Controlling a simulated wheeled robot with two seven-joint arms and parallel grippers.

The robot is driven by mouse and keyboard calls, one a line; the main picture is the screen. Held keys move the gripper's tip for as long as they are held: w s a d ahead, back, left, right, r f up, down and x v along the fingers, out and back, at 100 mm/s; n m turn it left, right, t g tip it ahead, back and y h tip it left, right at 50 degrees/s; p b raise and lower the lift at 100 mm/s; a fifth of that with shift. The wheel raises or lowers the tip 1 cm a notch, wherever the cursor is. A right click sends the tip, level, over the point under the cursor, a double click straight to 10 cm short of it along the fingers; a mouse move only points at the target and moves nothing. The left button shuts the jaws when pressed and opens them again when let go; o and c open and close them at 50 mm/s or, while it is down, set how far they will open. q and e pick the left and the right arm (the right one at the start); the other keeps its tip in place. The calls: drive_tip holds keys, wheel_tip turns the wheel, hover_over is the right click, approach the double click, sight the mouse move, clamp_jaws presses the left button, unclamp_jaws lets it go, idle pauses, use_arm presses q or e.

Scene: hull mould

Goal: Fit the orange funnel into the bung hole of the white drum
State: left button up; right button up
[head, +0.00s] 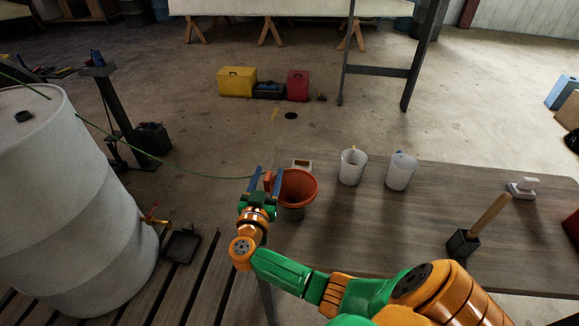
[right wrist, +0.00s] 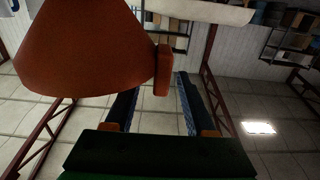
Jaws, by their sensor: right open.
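The orange funnel (head: 298,187) sits wide end up at the left end of the table, over a grey vessel. Its side tab (head: 268,181) points left, towards my right gripper (head: 257,180). My right gripper is open, with its two fingers on either side of the tab. The right wrist view shows the funnel (right wrist: 85,50) and its tab (right wrist: 162,70) near the fingertips (right wrist: 165,85); contact cannot be told. The white drum (head: 75,200) stands upright at the left, with a dark round spot, apparently the bung hole (head: 23,116), on its top. My left gripper is not in view.
The wooden table (head: 350,225) holds two white buckets (head: 353,168) (head: 401,172), a block with a wooden handle (head: 463,243) and a white item (head: 523,187). A thin green line (head: 150,160) runs from the drum towards the funnel. Floor lies between drum and table.

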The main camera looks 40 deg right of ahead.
clamp_jaws()
idle(1.4)
